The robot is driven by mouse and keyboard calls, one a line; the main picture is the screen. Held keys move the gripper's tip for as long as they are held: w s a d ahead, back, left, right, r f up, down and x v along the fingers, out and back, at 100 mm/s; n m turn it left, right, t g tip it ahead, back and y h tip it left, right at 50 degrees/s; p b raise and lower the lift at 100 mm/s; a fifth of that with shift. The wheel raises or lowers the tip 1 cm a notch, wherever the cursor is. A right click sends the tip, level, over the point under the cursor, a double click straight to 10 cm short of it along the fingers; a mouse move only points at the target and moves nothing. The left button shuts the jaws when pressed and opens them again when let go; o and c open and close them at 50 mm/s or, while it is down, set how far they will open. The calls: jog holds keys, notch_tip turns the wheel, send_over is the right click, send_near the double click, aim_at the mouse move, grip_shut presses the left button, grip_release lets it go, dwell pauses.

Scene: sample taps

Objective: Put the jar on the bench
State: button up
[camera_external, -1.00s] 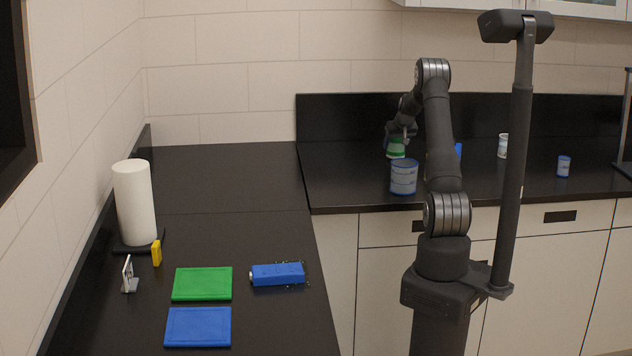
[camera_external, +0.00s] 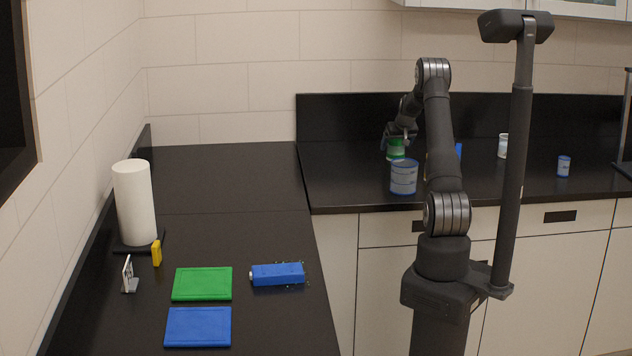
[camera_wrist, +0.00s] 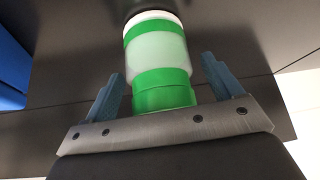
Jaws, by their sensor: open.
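A jar (camera_wrist: 158,62) with green bands and a white end lies between the two open fingers of my gripper (camera_wrist: 160,85) in the wrist view. There is a gap on each side, so the fingers do not appear to grip it. In the external view the green and white jar (camera_external: 396,149) stands on the black bench (camera_external: 340,185) near the back, just below my gripper (camera_external: 399,138). My arm partly hides the area to its right.
A white and blue tub (camera_external: 404,177) stands in front of the jar. A white can (camera_external: 503,146) and a small blue cup (camera_external: 564,166) stand to the right. On the left counter are a green mat (camera_external: 202,284), a blue mat (camera_external: 198,326), a blue bottle (camera_external: 278,274) and a paper roll (camera_external: 134,203).

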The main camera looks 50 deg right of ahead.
jog(key=v, duration=1.1)
jog(key=shift+r, duration=0.2)
jog(key=shift+f, duration=0.1)
jog(key=x, duration=1.1)
jog(key=shift+w+f, duration=0.1)
jog(key=shift+f, duration=0.2)
jog(key=shift+w+d, duration=0.1)
jog(key=shift+d, duration=0.05)
jog(key=shift+r, duration=1.2)
